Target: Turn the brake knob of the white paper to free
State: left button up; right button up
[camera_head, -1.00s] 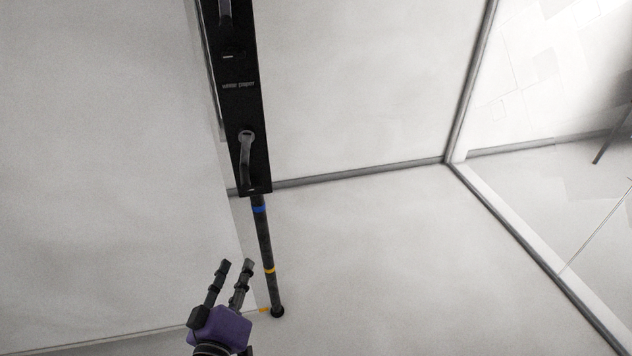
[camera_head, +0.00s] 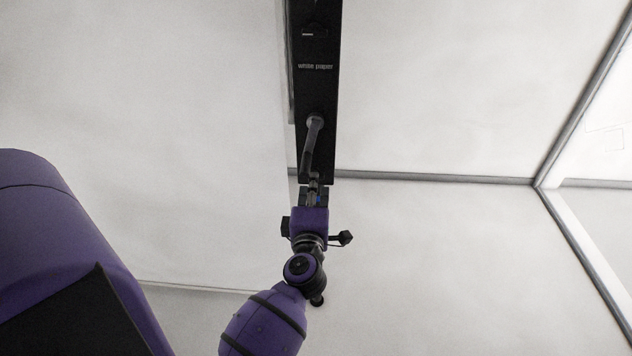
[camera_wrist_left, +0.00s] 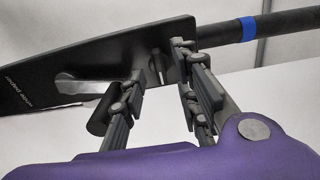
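The black panel (camera_head: 330,95) marked "white paper" hangs on a dark vertical pole; it also shows in the left wrist view (camera_wrist_left: 95,50). A grey lever-like knob (camera_head: 312,145), which I take as the brake knob, is on its lower part, hanging nearly straight down. In the left wrist view the grey lever (camera_wrist_left: 82,88) lies by the left finger, partly hidden. My left gripper (camera_head: 315,182) is at the panel's lower end, just below the lever's tip. Its fingers (camera_wrist_left: 162,72) are apart, with the panel's end behind the gap. I cannot tell whether they touch the lever. My right gripper is out of view.
The pole, with a blue band (camera_wrist_left: 248,28), runs on from the panel's lower end. A large white panel (camera_head: 150,120) stands at the left. Grey frame bars (camera_head: 440,178) border the white walls and floor. Free room lies right of the gripper.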

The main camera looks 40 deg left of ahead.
pick_arm(q)
jog(key=shift+x, duration=1.1)
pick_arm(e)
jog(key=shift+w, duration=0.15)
pick_arm(q)
grip_shut()
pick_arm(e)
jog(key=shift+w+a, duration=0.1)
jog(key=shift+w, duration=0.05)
